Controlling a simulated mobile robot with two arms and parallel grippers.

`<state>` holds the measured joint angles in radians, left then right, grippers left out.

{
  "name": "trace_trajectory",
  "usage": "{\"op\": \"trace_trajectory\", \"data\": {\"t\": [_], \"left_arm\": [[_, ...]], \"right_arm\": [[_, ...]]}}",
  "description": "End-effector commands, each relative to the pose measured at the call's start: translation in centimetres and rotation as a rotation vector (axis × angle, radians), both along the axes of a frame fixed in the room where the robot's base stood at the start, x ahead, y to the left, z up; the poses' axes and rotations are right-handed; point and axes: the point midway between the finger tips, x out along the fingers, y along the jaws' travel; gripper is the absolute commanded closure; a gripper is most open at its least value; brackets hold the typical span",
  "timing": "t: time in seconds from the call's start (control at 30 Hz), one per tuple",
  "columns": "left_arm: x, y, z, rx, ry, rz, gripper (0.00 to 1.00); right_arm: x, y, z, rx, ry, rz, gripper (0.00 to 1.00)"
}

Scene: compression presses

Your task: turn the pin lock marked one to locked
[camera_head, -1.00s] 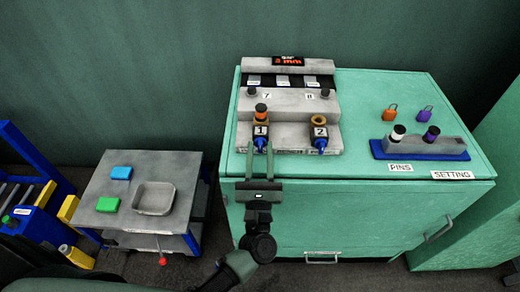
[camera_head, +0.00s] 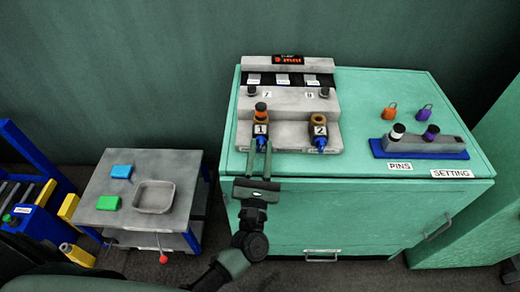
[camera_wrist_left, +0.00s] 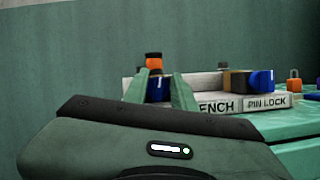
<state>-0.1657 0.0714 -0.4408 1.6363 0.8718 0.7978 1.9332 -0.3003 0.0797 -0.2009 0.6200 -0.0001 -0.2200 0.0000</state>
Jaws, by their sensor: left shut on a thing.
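The pin lock marked 1 (camera_head: 261,129) is on the left of the grey bench unit. It has an orange-and-black pin (camera_head: 261,108) standing in its top and a blue knob (camera_head: 262,144) at its front. My left gripper (camera_head: 260,153) comes from the front, and its two green fingers are shut on the blue knob. In the left wrist view the knob (camera_wrist_left: 158,89) shows between the fingertips, below the orange pin (camera_wrist_left: 153,62). The fingers partly hide the knob. My right gripper is not in view.
The pin lock marked 2 (camera_head: 319,130) stands close on the right, with its own blue knob. A blue-based pin rack (camera_head: 420,154) and two padlocks are farther right on the green cabinet (camera_head: 365,92). A low grey table (camera_head: 130,180) with a tray stands left.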

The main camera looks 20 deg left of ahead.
Motion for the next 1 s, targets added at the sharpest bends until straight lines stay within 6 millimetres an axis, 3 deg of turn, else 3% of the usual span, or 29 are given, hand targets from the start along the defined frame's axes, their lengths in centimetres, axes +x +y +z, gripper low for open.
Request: {"op": "trace_trajectory", "data": {"t": [0.47,1.0], "left_arm": [[0.0,-0.2,0.2,0.434,0.127,-0.001,1.0],[0.0,-0.3,0.2,0.924,0.269,-0.001,1.0]], "right_arm": [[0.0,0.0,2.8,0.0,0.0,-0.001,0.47],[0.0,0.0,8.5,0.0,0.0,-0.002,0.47]]}}
